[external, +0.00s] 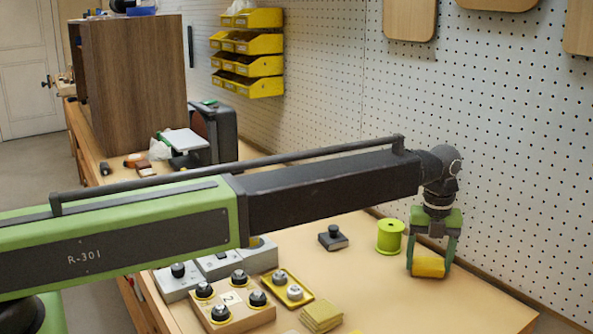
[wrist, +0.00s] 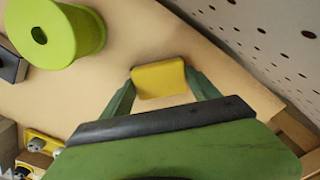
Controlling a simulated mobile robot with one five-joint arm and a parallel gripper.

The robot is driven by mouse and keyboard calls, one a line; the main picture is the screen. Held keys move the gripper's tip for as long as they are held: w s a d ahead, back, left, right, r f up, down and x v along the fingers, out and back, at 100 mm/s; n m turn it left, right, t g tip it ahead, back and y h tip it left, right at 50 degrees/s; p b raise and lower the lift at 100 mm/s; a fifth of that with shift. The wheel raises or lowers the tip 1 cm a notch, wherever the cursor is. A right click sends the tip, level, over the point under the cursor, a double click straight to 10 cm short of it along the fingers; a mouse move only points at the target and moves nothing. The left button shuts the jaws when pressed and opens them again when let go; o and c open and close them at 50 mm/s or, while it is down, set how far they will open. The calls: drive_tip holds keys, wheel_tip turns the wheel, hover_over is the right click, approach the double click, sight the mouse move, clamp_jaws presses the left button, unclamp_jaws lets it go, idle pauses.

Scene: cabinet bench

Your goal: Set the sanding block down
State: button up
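The yellow sanding block (external: 428,265) is between the two fingers of my gripper (external: 432,262), over the right part of the bench (external: 440,302). In the wrist view the sanding block (wrist: 160,78) sits between the fingertips (wrist: 160,84), with a finger against each side. My gripper points down and is shut on it. The block is at or just above the bench top; I cannot tell whether it touches.
A lime green spool (external: 390,238) stands close to the left of my gripper. A dark knobbed block (external: 333,239), a yellow tray (external: 303,305), a knobbed wooden box (external: 226,318) and yellow pads (external: 321,314) lie further left. A pegboard wall (external: 500,150) rises behind. Bare bench lies in front.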

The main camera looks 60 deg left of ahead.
sight(428, 262)
drive_tip(key=o, duration=0.3)
drive_tip(key=shift+o, duration=0.2)
wheel_tip(428, 262, up, 13)
drive_tip(key=p, duration=1.3)
drive_tip(key=s+a+n, duration=0.3)
drive_tip(key=s+n, duration=0.6)
drive_tip(key=s, duration=0.1)
drive_tip(key=s+a+n, duration=0.3)
drive_tip(key=s+n, duration=0.6)
drive_tip(key=s, duration=0.1)
drive_tip(key=s+a+n, duration=0.4)
drive_tip(key=s+n, duration=0.5)
drive_tip(key=s, duration=0.2)
drive_tip(key=shift+f+b, duration=0.35)
